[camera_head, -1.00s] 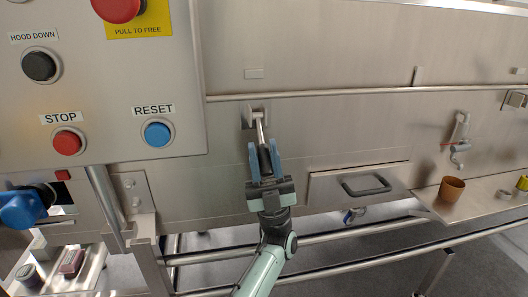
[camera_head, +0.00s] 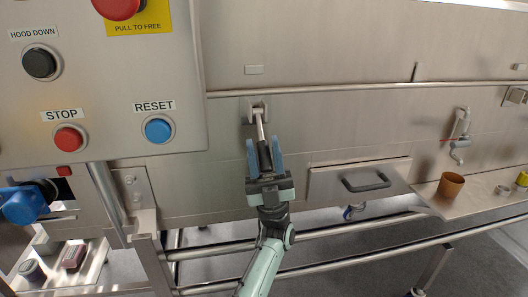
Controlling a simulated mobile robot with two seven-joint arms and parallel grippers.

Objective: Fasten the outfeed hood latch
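The outfeed hood latch is a lever (camera_head: 259,122) on a small square mount (camera_head: 257,109) on the steel hood panel, just below the long rail. The lever points down and slightly right, ending in a dark grip (camera_head: 264,156). My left gripper (camera_head: 265,154) reaches up from below, with a blue finger on each side of the dark grip. The fingers stand apart, with a narrow gap visible beside the grip, so the gripper looks open around it. My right gripper is not in view.
A control panel with STOP (camera_head: 69,138) and RESET (camera_head: 158,130) buttons juts out at upper left. A drawer front with a dark handle (camera_head: 366,181) is right of my gripper. A brown cup (camera_head: 451,185) stands on a shelf further right. A blue knob (camera_head: 25,204) is at far left.

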